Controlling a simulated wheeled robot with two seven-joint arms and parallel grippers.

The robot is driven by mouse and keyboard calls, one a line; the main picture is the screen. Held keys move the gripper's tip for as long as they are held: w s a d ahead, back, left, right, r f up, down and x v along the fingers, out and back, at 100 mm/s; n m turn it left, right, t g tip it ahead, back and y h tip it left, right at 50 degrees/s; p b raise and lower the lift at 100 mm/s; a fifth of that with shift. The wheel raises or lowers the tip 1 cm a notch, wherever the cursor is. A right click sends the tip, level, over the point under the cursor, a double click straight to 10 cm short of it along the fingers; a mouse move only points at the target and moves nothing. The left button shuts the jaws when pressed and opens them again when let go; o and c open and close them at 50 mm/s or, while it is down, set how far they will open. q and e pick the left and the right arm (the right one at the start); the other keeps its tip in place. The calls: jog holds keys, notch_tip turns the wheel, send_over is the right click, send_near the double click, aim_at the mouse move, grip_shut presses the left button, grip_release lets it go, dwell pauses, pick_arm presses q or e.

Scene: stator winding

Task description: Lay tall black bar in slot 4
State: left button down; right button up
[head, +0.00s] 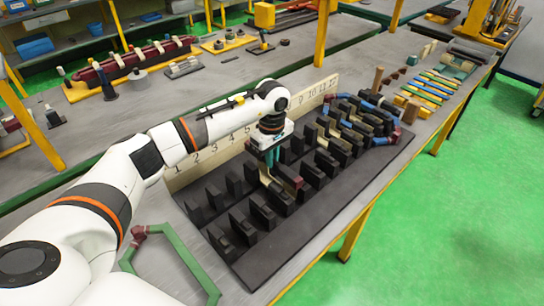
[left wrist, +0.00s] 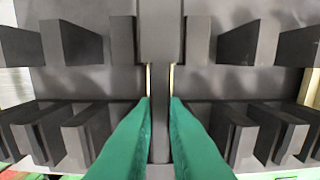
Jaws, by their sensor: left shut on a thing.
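My left gripper (head: 271,158) has green fingers and hangs over the middle of the dark slotted base (head: 330,225). In the left wrist view, the left gripper (left wrist: 159,105) is shut on a dark upright bar (left wrist: 159,125). The bar stands between the fingers, with dark blocks on both sides. In the head view the bar is not clearly told apart from the dark blocks. The number board (head: 215,148) behind the base reads 1 to 12; the arm covers some of its middle numbers. I cannot tell whether the bar touches a slot. My right gripper is not in view.
Two rows of black blocks (head: 234,185) stand on the base. A cream piece with a red end (head: 297,183) lies close by the gripper. Blue, cream and black pieces (head: 365,110) crowd the right part. A green bent frame (head: 185,250) lies at front left.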

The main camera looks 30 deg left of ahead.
aim_at(272, 177)
pick_arm(q)
jog(key=shift+f, duration=0.15)
jog(key=shift+f+b, duration=0.35)
jog(key=shift+b, duration=0.15)
jog(key=shift+f+b, duration=1.05)
jog(key=shift+f, duration=0.25)
jog(key=shift+f+b, duration=1.45)
jog(key=shift+f, duration=0.2)
jog(key=shift+f+b, duration=0.55)
jog(key=c, duration=1.4)
grip_release()
jog(key=shift+r, duration=0.25)
